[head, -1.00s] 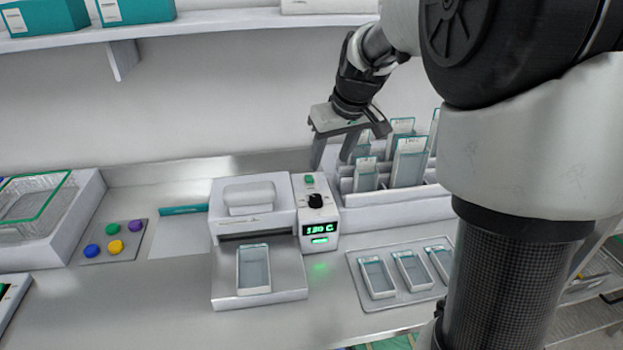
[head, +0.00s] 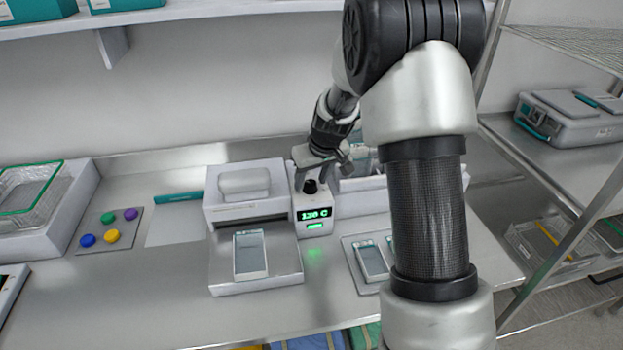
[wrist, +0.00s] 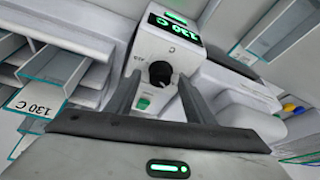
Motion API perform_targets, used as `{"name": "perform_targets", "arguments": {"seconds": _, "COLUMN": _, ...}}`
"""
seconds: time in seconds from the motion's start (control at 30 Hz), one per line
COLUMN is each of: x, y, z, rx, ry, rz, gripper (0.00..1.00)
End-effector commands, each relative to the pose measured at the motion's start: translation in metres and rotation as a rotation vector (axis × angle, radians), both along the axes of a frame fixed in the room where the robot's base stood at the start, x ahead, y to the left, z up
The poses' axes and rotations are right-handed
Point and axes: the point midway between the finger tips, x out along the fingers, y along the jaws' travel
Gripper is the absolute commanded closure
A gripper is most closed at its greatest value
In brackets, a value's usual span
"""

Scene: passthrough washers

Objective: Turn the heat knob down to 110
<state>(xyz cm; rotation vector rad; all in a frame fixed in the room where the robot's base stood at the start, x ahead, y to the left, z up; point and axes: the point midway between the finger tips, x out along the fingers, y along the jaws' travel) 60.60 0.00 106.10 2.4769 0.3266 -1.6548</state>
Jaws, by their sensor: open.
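The heat knob (head: 311,186) is small, round and black, on top of the white heater unit (head: 318,228) on the bench. Its green display (head: 314,213) reads 130 C. In the wrist view the knob (wrist: 160,73) lies between the tips of my two fingers, with a gap visible on both sides. My gripper (wrist: 159,80) is open and empty, pointing at the knob. In the head view my gripper (head: 309,176) is just above and behind the knob, and its fingers are partly hidden. A green button (wrist: 143,103) sits beside the knob.
A sealer-like white machine (head: 243,195) with a pouch (head: 250,255) stands left of the heater. A rack (head: 362,188) of upright pouches stands right, partly hidden by my arm. One pouch label (wrist: 42,103) also reads 130 C. Coloured discs (head: 112,236) lie at left.

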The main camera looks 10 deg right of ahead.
Motion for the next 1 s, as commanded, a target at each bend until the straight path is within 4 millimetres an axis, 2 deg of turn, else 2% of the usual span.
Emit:
{"name": "perform_targets", "arguments": {"seconds": 0.27, "x": 0.0006, "y": 0.0001, "z": -0.0013, "rx": 0.000, "ry": 0.000, "rz": 0.000, "gripper": 0.52}}
{"name": "perform_targets", "arguments": {"seconds": 0.5, "x": 0.0004, "y": 0.0000, "z": -0.0011, "rx": 0.000, "ry": 0.000, "rz": 0.000, "gripper": 0.92}}
{"name": "perform_targets", "arguments": {"seconds": 0.77, "x": 0.0004, "y": -0.0016, "z": -0.0033, "rx": 0.000, "ry": 0.000, "rz": 0.023, "gripper": 0.92}}
{"name": "perform_targets", "arguments": {"seconds": 1.0, "x": 0.0013, "y": -0.0032, "z": -0.0064, "rx": 0.001, "ry": -0.002, "rz": 0.140, "gripper": 0.92}}
